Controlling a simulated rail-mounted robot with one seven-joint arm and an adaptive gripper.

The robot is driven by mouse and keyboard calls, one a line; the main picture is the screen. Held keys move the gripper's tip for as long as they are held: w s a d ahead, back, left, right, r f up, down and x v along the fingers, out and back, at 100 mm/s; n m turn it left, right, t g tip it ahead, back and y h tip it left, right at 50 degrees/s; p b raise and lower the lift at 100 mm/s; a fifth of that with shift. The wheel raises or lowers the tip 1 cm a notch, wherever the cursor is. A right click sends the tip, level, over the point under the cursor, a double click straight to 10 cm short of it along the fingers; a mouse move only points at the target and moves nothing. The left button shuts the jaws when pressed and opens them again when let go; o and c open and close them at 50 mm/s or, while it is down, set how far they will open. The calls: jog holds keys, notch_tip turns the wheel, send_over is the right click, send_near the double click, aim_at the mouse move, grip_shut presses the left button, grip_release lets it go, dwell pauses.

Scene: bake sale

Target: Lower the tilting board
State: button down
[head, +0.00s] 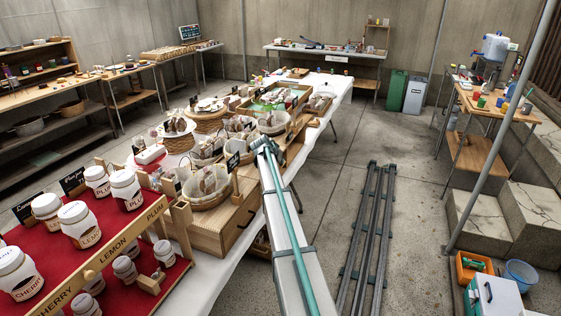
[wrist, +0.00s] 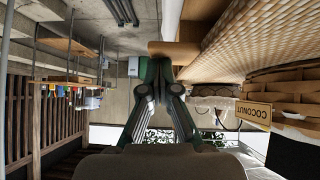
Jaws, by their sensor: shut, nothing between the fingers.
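My gripper (head: 264,146) is at the right edge of the long display table, beside the wooden stands with baskets. In the wrist view my gripper (wrist: 161,66) has its dark fingers together, with nothing seen between them. A tan wooden piece (wrist: 174,53) lies right at the fingertips; I cannot tell whether they touch. I cannot tell for certain which piece is the tilting board. A wooden board lettered CHERRY, LEMON, PLUM (head: 108,255) runs along the red jar stand in front, well apart from my gripper.
A woven basket (wrist: 262,40) and a COCONUT card (wrist: 253,113) are close to my gripper in the wrist view. White jars (head: 80,224) stand at the left front. Metal rails (head: 368,235) lie on the floor to the right. The floor aisle beyond them is clear.

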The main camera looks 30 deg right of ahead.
notch_tip(320, 180, up, 4)
jog(key=shift+s+a+r+p, duration=0.1)
jog(key=shift+a+r+p, duration=0.05)
jog(key=shift+p, duration=0.3)
jog(key=b+v, duration=0.2)
jog(key=v, duration=0.7)
jog(key=shift+s+r, duration=0.3)
